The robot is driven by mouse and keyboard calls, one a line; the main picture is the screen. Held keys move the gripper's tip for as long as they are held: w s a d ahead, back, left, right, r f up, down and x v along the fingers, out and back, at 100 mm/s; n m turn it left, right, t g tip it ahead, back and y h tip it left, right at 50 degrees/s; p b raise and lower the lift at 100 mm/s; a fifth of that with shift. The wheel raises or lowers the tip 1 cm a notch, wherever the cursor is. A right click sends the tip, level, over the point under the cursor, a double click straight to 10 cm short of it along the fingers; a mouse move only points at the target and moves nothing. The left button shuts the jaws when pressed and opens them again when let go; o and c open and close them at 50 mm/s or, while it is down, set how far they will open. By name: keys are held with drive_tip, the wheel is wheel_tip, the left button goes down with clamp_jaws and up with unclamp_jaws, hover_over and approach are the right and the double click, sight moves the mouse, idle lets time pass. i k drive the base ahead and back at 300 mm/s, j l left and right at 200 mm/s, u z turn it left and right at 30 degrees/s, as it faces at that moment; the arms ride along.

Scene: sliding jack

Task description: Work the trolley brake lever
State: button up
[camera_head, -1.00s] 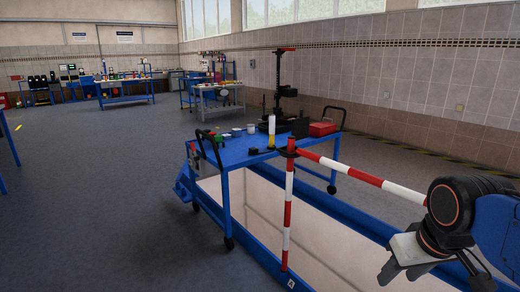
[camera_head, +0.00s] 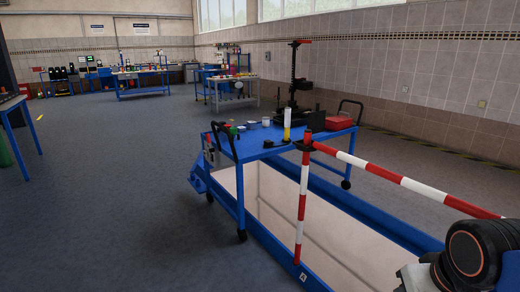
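The blue trolley (camera_head: 262,143) stands in the middle, over the blue-edged pit. It has black handles at its left and right ends and black casters on its legs. I cannot make out the brake lever; the casters and handles are too small to show it clearly. My gripper (camera_head: 412,279) shows only in part at the bottom right corner, grey and cut off by the lower edge. It is well apart from the trolley, nearer to me and to the right. Its fingertips are out of view.
A red-white post (camera_head: 302,205) and a red-white bar (camera_head: 400,180) stand between my gripper and the trolley. The pit (camera_head: 320,222) lies open below. A black jack column (camera_head: 295,75) and a red box (camera_head: 338,122) are at the trolley. The grey floor (camera_head: 110,190) on the left is clear.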

sight(209, 141)
drive_tip(key=i+j+u, duration=1)
drive_tip(key=u, duration=0.2)
drive_tip(key=i+j, duration=0.2)
drive_tip(key=i, duration=0.65)
drive_tip(key=i+j+u, duration=0.15)
drive_tip(key=i, duration=0.7)
drive_tip(key=i+j+z, duration=0.1)
drive_tip(key=i+z, duration=0.35)
drive_tip(key=i+j+z, duration=0.2)
drive_tip(key=z, duration=0.25)
drive_tip(key=i+j+z, duration=0.55)
drive_tip(key=j+z, duration=0.3)
drive_tip(key=i+j+z, duration=0.1)
drive_tip(key=j+z, duration=0.35)
drive_tip(key=j, duration=0.15)
drive_tip(key=j+z, duration=0.4)
drive_tip(key=j, duration=0.15)
drive_tip(key=k, duration=0.5)
